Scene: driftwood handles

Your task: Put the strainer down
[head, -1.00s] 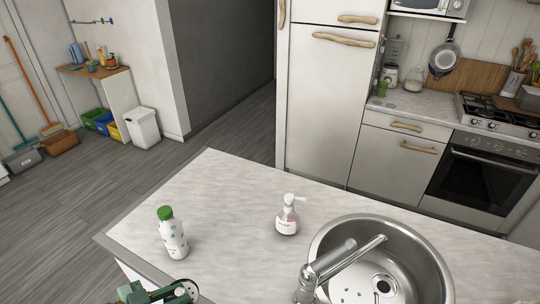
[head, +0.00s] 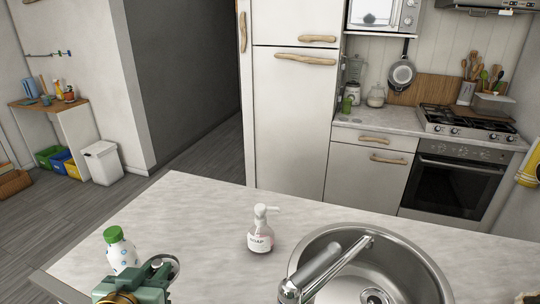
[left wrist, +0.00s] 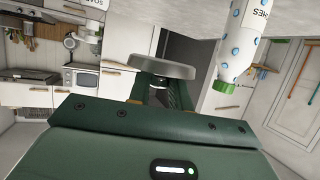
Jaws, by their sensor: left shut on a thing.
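The strainer is a small round grey metal disc (left wrist: 162,67), held in the fingers of my left gripper (left wrist: 160,90) in the left wrist view. In the head view my green left gripper (head: 158,270) is at the lower left, over the near part of the pale counter (head: 205,215). The strainer's rim (head: 178,266) shows there beside the fingers, partly hidden by them. It looks raised off the counter, though the gap is hard to judge. The round steel sink (head: 310,250) is to the right, with its drain (head: 374,297) at the lower edge. My right gripper is not clearly visible.
A white bottle with a green cap (head: 121,252) stands just left of my left gripper, partly hidden by it. A soap dispenser (head: 260,235) stands between gripper and sink. The faucet (head: 325,268) reaches over the sink. The counter between bottle and dispenser is clear.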

